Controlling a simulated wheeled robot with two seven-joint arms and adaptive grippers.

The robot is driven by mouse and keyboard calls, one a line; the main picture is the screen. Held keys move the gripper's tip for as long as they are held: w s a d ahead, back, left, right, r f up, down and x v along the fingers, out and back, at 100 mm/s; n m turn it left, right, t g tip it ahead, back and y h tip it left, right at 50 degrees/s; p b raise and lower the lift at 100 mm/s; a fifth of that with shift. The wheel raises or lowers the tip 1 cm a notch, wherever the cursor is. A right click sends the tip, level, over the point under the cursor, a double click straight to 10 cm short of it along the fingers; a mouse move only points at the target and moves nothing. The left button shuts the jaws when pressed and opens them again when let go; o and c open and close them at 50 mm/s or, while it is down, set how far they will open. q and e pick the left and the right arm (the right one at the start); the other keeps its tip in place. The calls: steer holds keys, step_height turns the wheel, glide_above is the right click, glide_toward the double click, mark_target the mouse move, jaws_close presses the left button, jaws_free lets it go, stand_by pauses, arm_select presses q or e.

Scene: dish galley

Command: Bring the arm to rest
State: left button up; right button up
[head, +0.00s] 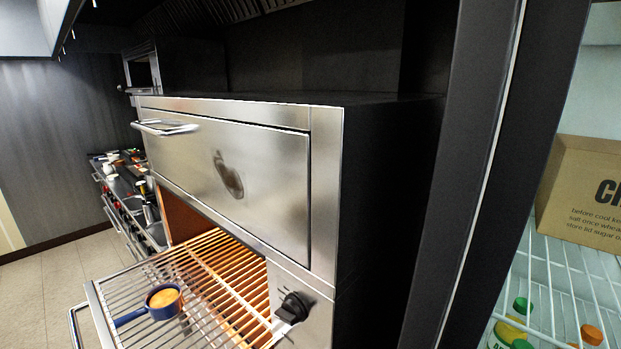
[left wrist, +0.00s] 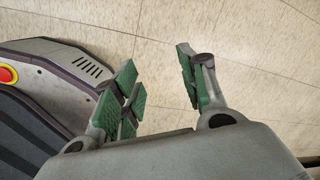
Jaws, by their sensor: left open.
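My left gripper (left wrist: 160,82) shows in the left wrist view. Its two green-padded fingers are spread apart with nothing between them. It hangs over the bare tiled floor, beside my own base at the left of that view. Neither arm shows in the head view, and my right gripper is in neither view.
In the head view a steel oven (head: 230,175) has its wire rack (head: 215,270) pulled out, with a blue-handled pan (head: 163,300) on it. A stove (head: 125,200) stands behind at left. At right, fridge shelves hold a cardboard box (head: 585,190) and several bottles.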

arm_select(q)
steer(key=w+d+f+h, duration=0.1)
steer(key=w+d, duration=0.1)
steer(key=d, duration=0.4)
steer(key=w+d+f, duration=0.2)
steer(key=w+d, duration=0.1)
steer(key=d, duration=0.3)
steer(key=w+d+t+h, duration=0.1)
steer(key=w+d, duration=0.4)
steer(key=w, duration=0.5)
steer(key=shift+d+m+t, duration=0.3)
steer(key=shift+d, duration=0.05)
steer(key=shift+s+a+r, duration=0.1)
steer(key=shift+s, duration=0.1)
